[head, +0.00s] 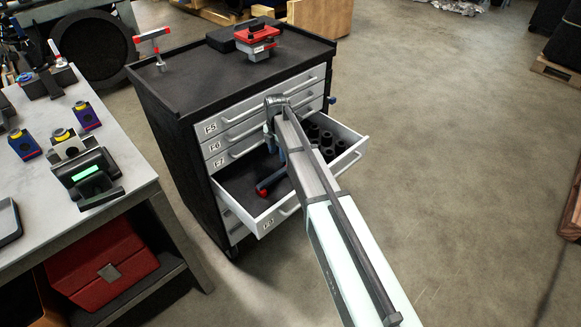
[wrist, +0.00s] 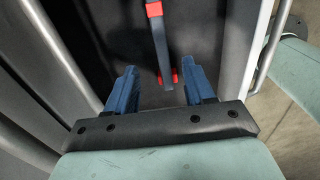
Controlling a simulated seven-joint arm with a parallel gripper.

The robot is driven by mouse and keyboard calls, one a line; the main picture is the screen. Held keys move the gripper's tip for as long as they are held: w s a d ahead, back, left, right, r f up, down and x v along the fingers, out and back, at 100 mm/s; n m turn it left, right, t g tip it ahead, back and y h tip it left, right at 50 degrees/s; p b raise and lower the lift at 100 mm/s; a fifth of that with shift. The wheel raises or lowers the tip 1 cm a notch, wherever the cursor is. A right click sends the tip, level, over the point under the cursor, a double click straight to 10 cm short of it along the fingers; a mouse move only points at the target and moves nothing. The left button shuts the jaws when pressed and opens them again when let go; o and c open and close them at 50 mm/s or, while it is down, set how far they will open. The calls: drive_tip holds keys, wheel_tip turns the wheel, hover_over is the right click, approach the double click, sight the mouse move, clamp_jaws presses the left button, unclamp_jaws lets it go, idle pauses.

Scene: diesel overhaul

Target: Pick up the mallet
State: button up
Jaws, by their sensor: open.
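A dark tool with red parts, which looks like the mallet (head: 263,191), lies in the open drawer (head: 232,196) of the cabinet. My arm hides part of it in the head view. In the wrist view, the mallet (wrist: 161,45) shows as a dark shaft with a red upper part and small red patches at its lower end. My gripper (head: 274,146) points down over the drawer. In the wrist view, my gripper (wrist: 160,88) has its blue fingers apart, with the mallet's lower end showing between them. I cannot tell the height gap.
Black sockets (head: 325,139) stand in the drawer's right part. On the cabinet top (head: 210,75) are an upright red-and-grey T-shaped tool (head: 153,48) and a red device (head: 257,40). A workbench (head: 140,178) stands at left.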

sight(279, 172)
wheel_tip(279, 172, down, 13)
drive_tip(key=shift+d, duration=0.1)
idle(0.7)
clamp_jaws()
idle(0.3)
drive_tip(key=shift+r, duration=0.1)
idle(0.9)
